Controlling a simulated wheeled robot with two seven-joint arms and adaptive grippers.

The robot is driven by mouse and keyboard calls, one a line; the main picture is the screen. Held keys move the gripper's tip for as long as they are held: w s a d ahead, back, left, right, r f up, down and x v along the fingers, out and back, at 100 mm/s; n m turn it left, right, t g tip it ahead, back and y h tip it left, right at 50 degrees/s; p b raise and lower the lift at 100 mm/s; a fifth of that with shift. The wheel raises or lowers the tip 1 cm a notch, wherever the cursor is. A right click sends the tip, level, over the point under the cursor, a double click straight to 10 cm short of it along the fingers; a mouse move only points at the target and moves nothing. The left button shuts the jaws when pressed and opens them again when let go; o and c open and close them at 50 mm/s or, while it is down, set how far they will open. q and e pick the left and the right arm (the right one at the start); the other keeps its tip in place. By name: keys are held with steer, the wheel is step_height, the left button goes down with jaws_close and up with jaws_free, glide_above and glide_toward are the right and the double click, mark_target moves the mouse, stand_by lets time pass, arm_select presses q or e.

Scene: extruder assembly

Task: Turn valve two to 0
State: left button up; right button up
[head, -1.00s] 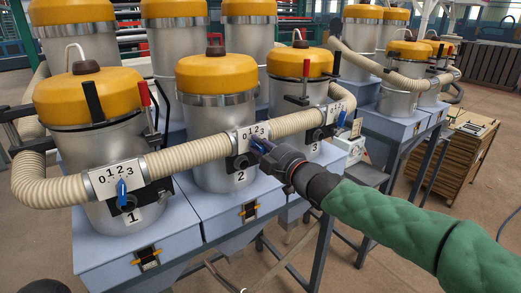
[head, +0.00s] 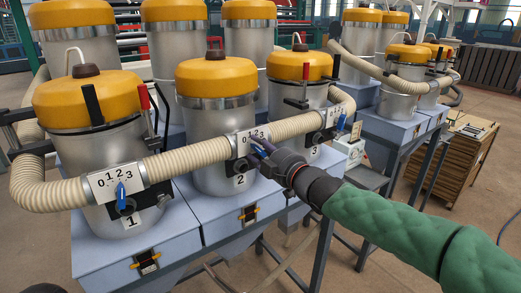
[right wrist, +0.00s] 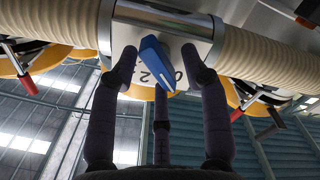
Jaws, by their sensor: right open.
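Valve two has a white plate (head: 246,139) marked with numbers on the middle drum's hose; the drum is labelled 2. My right gripper (head: 257,148) is at this plate and hides the valve's handle in the head view. In the right wrist view the blue handle (right wrist: 153,62) stands between the spread fingers of my right gripper (right wrist: 160,70). The fingers are open around the handle, with gaps visible at its sides. The plate (right wrist: 122,40) looks upside down there, with a 2 and a 0 partly visible. The handle's exact setting cannot be told. My left gripper is out of view.
Valve one, with a blue handle (head: 121,194), is on the left drum. Valve three's blue handle (head: 341,122) is at the right. A ribbed beige hose (head: 185,158) joins the valves. Blue-grey bases (head: 190,217) stand under the drums.

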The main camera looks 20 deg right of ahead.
steer(key=v, duration=1.1)
steer(key=shift+s+d, duration=0.15)
steer(key=shift+s, duration=0.25)
steer(key=shift+w+r, duration=0.1)
steer(key=shift+m, duration=0.4)
steer(key=x, duration=1.1)
steer(key=shift+w+f+b, duration=0.3)
steer(key=shift+w+b, duration=0.05)
steer(key=shift+w, duration=0.1)
steer(key=shift+d, duration=0.1)
